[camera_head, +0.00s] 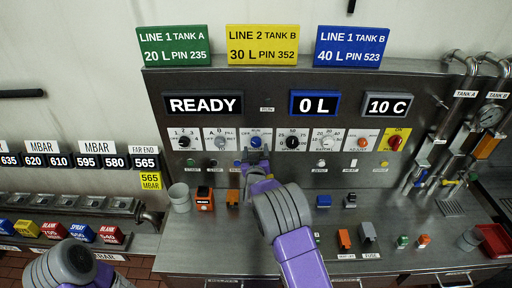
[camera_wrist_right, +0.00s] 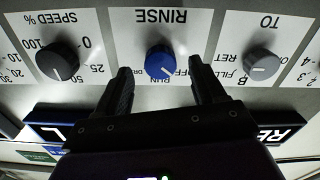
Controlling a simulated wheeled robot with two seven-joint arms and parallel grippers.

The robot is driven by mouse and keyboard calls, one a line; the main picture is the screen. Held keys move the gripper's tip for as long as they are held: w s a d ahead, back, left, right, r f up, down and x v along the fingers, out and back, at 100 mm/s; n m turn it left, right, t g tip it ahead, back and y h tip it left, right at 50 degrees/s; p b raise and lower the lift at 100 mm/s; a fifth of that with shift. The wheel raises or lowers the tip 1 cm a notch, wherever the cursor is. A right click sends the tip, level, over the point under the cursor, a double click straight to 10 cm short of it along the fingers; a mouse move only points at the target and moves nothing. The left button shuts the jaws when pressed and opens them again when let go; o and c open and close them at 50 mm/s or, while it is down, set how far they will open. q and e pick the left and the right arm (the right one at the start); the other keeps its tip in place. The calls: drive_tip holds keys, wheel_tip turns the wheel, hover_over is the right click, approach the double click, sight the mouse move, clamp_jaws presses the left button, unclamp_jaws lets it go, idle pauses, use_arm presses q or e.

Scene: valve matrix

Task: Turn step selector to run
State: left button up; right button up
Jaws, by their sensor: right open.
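The blue selector knob (camera_head: 256,142) sits on a white plate in the row of dials on the steel panel. In the right wrist view, which is upside down, the blue knob (camera_wrist_right: 160,62) has the words RINSE, RUN and a partly hidden OFF around it. A small white mark shows on its face, but I cannot tell its exact setting. My right gripper (camera_head: 257,156) is open in front of the knob. Its two dark fingers (camera_wrist_right: 160,70) stand on either side of the knob, apart from it. My left gripper is out of view.
A black speed knob (camera_wrist_right: 57,60) and a grey knob (camera_wrist_right: 262,65) flank the blue one closely. Displays READY (camera_head: 204,104), 0 L (camera_head: 314,103) and 10 C (camera_head: 389,104) sit above. A grey cup (camera_head: 180,197) and an orange box (camera_head: 204,200) stand on the ledge below.

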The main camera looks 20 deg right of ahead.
sight(256, 142)
drive_tip(key=shift+x, duration=1.1)
drive_tip(key=c, duration=1.1)
drive_tip(key=shift+o, duration=0.2)
drive_tip(key=shift+b, duration=0.45)
drive_tip(key=m+b, duration=0.7)
drive_tip(key=b, duration=0.3)
drive_tip(key=shift+f+b, duration=0.15)
drive_tip(key=shift+b, duration=0.15)
drive_tip(key=shift+a+m+b, duration=0.1)
drive_tip(key=shift+m+b, duration=1.25)
drive_tip(key=shift+m, duration=0.05)
drive_tip(key=shift+r, duration=0.25)
